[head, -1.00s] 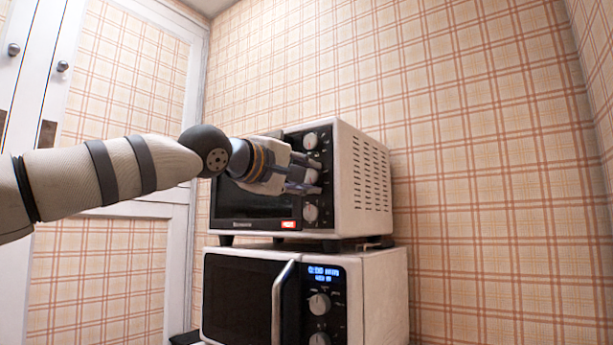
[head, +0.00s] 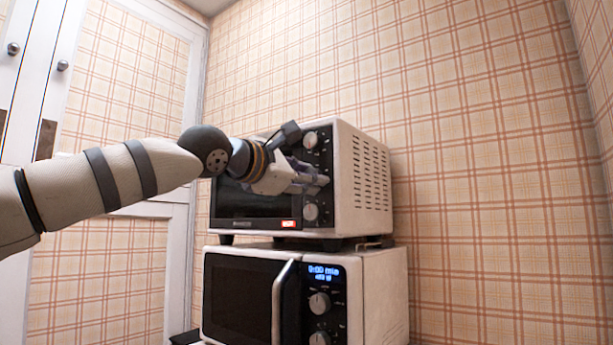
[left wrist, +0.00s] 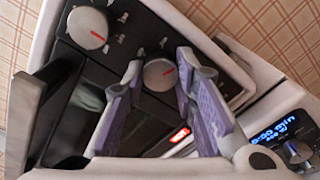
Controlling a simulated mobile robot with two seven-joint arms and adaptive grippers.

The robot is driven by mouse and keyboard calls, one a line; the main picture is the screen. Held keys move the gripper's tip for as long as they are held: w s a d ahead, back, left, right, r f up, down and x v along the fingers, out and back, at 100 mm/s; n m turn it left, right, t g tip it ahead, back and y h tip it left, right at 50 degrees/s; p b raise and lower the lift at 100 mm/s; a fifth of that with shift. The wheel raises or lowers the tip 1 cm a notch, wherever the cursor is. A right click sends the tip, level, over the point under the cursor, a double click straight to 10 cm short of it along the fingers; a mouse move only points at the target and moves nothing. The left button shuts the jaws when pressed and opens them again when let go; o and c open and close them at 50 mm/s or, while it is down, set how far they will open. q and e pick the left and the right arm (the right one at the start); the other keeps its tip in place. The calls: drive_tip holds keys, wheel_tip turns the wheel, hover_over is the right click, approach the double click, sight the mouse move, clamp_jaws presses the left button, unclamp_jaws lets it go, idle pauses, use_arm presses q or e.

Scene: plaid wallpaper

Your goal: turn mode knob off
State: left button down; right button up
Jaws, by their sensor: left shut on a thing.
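The toaster oven (head: 362,180) has a column of knobs on its black right-hand panel. The top knob (head: 311,140) and bottom knob (head: 311,212) show in the head view. My left gripper (head: 322,182) is at the middle of that column and hides the middle knob there. Another knob with a red line (left wrist: 88,27) shows at the upper left. My right gripper is not in view.
A microwave (head: 380,290) with a lit blue display and its own knobs stands under the toaster oven. White cupboard doors (head: 182,240) are at the left. The plaid wall (head: 500,180) is behind, with free room on the right.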

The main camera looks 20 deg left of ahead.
use_arm(q)
drive_tip(key=n, duration=2.1)
drive_tip(key=shift+s+d, duration=0.1)
drive_tip(key=shift+n, duration=0.5)
drive_tip(key=c, duration=1.3)
unclamp_jaws()
drive_tip(key=v, duration=1.2)
